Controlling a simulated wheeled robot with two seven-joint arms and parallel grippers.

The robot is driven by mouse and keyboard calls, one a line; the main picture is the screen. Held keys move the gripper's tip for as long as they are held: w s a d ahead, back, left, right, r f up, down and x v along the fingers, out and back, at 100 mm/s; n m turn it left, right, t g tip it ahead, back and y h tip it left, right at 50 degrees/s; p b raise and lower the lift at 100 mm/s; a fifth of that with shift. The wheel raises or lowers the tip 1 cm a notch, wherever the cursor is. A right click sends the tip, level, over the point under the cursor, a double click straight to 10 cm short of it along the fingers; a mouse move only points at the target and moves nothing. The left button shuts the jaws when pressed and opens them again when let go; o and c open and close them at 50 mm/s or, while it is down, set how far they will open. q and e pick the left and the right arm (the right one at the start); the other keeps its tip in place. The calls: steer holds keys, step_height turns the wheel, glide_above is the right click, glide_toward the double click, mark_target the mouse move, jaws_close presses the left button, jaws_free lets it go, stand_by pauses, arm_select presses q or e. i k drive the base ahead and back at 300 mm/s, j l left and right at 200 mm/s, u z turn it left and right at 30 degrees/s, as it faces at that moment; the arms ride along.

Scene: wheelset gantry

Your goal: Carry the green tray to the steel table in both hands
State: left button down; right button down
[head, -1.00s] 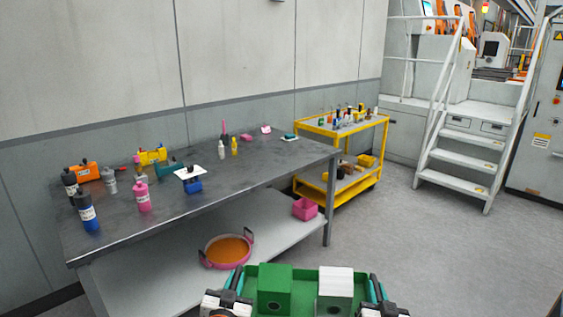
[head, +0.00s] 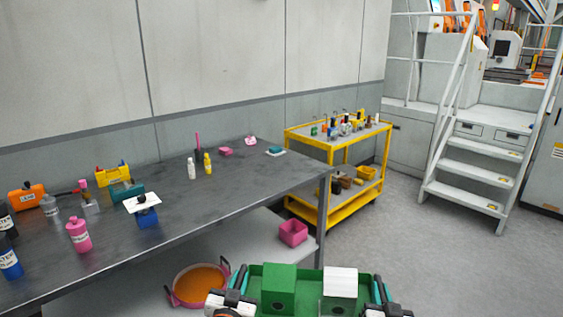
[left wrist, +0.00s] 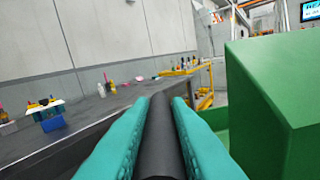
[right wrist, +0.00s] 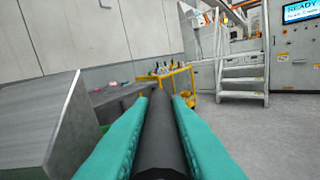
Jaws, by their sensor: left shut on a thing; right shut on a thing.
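The green tray (head: 309,304) is at the bottom of the head view, held in front of me and carrying a green box (head: 279,287) and a white box (head: 340,287). My left gripper (head: 238,284) is shut on a dark bar-shaped handle at the tray's left end; the handle (left wrist: 160,130) runs between the teal fingers in the left wrist view. My right gripper (head: 378,289) is shut on the matching handle (right wrist: 160,130) at the right end. The steel table (head: 235,190) stands ahead and to the left, along the wall, apart from the tray.
Bottles, an orange case (head: 26,196) and other small items stand mostly on the table's left part; its right front is clear. A pink pan (head: 190,293) and pink bin (head: 293,233) sit on its lower shelf. A yellow cart (head: 333,205) stands beyond. Open floor lies right.

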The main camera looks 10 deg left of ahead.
mark_target(247, 185)
steer(key=i, duration=1.3)
steer(key=i+l, duration=0.15)
steer(key=i, duration=1.15)
steer(key=i+u, duration=0.1)
steer(key=u, duration=0.3)
steer(key=i+u, duration=0.1)
steer(key=u, duration=0.25)
steer(key=i+l+u, duration=0.1)
steer(key=u, duration=0.3)
